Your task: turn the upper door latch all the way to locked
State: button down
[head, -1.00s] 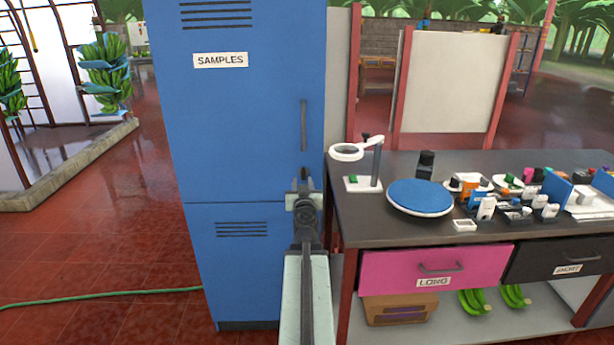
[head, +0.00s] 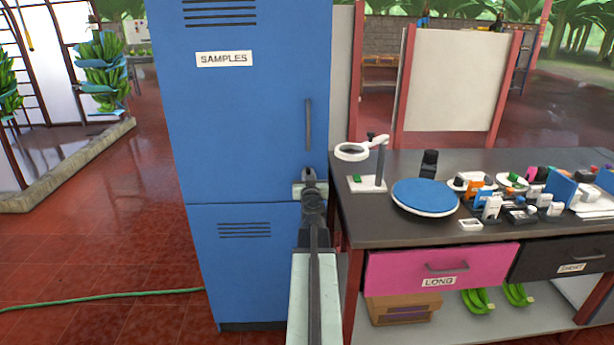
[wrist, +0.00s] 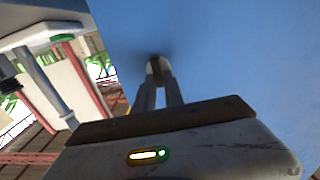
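The blue SAMPLES cabinet's upper door (head: 245,120) stands closed, with a long dark upright handle (head: 308,125) near its right edge. My gripper (head: 308,174) is at the door just below that handle. It hides the upper door latch in the head view, so the latch's angle does not show there. In the wrist view my gripper (wrist: 157,72) has its two fingers close together at the blue door face. A small brownish-grey piece, seemingly the latch, shows between the fingertips. Its far end is hidden.
A dark worktable (head: 350,220) stands close on the right, with a stand magnifier (head: 380,165), a blue round pad (head: 425,195) and several small items. The cabinet's lower door (head: 240,265) is closed.

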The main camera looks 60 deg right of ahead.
jog(key=shift+m, duration=0.3)
jog(key=shift+s+d+f+m+b, duration=0.1)
jog(key=shift+s+f+m+b, duration=0.1)
jog(key=shift+m, duration=2.65)
jog(key=shift+s+d+f+m+b, duration=0.15)
jog(key=shift+m+b, duration=0.05)
jog(key=shift+m, duration=2.7)
jog(key=shift+s+d+f+m+b, duration=0.1)
jog(key=shift+s+f+m+b, duration=0.1)
jog(key=shift+m, duration=2.65)
